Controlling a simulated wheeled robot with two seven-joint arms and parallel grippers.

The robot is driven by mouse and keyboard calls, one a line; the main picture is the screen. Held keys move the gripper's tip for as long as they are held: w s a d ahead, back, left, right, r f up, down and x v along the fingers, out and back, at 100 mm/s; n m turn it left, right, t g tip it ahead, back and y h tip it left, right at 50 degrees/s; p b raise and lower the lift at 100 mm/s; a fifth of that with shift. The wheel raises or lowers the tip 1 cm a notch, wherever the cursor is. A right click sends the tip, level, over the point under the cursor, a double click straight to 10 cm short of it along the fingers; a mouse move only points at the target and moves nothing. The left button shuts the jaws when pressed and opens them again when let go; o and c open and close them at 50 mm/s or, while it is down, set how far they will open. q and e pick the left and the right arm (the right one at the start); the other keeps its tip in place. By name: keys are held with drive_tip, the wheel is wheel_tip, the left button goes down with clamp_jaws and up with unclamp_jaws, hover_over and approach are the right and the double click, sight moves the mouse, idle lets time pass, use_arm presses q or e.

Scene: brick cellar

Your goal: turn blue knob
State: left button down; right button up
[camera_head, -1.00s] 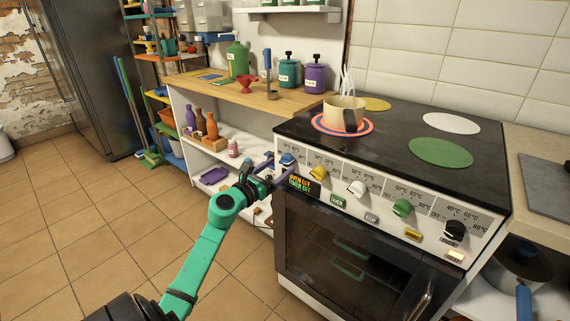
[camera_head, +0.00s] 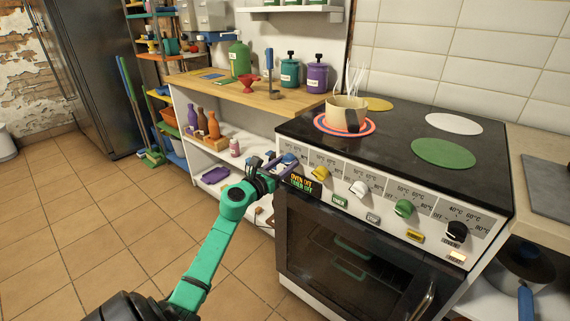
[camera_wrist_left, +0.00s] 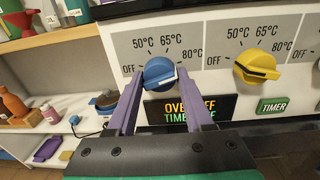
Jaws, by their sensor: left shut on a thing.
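The blue knob (camera_head: 289,158) is the leftmost knob on the stove's front panel. In the wrist view the blue knob (camera_wrist_left: 159,72) sits between my two purple fingers, below a printed scale from OFF to 80°C. Its pale mark points to the right, roughly towards the 80°C side. My left gripper (camera_head: 279,164) is at the knob and shut on it; the fingers (camera_wrist_left: 159,79) lie at its left and right sides. In the head view the fingers partly hide the knob. My right gripper is not in view.
A yellow knob (camera_head: 320,173) is close on the right, with white, green and black knobs beyond. A display reading oven off and timer off (camera_head: 303,187) is just below. A pot (camera_head: 345,112) stands on the ringed burner. The shelf unit (camera_head: 182,100) is left of the stove.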

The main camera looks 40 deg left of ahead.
use_arm(q)
drive_tip(key=shift+r+n+p, duration=0.1)
drive_tip(key=shift+n+p, duration=0.45)
drive_tip(key=shift+n, duration=0.55)
drive_tip(key=n+p, duration=0.3)
drive_tip(key=n, duration=0.2)
drive_tip(key=n+p, duration=0.1)
drive_tip(key=n, duration=0.1)
drive_tip(key=n+p, duration=0.2)
drive_tip(key=n, duration=0.1)
drive_tip(key=shift+r+n+g+h, duration=0.1)
drive_tip(key=shift+n+g+h, duration=0.2)
drive_tip(key=n+p, duration=0.2)
drive_tip(key=n, duration=0.2)
drive_tip(key=shift+p, duration=0.4)
drive_tip(key=n+p, duration=0.2)
drive_tip(key=n, duration=0.2)
drive_tip(key=shift+r+n+h, duration=0.1)
drive_tip(key=shift+n+h, duration=0.2)
drive_tip(key=n+p, duration=0.2)
drive_tip(key=n, duration=0.2)
drive_tip(key=shift+a+n+p, duration=0.1)
drive_tip(key=shift+n+p, duration=0.3)
drive_tip(key=shift+n, duration=1.2)
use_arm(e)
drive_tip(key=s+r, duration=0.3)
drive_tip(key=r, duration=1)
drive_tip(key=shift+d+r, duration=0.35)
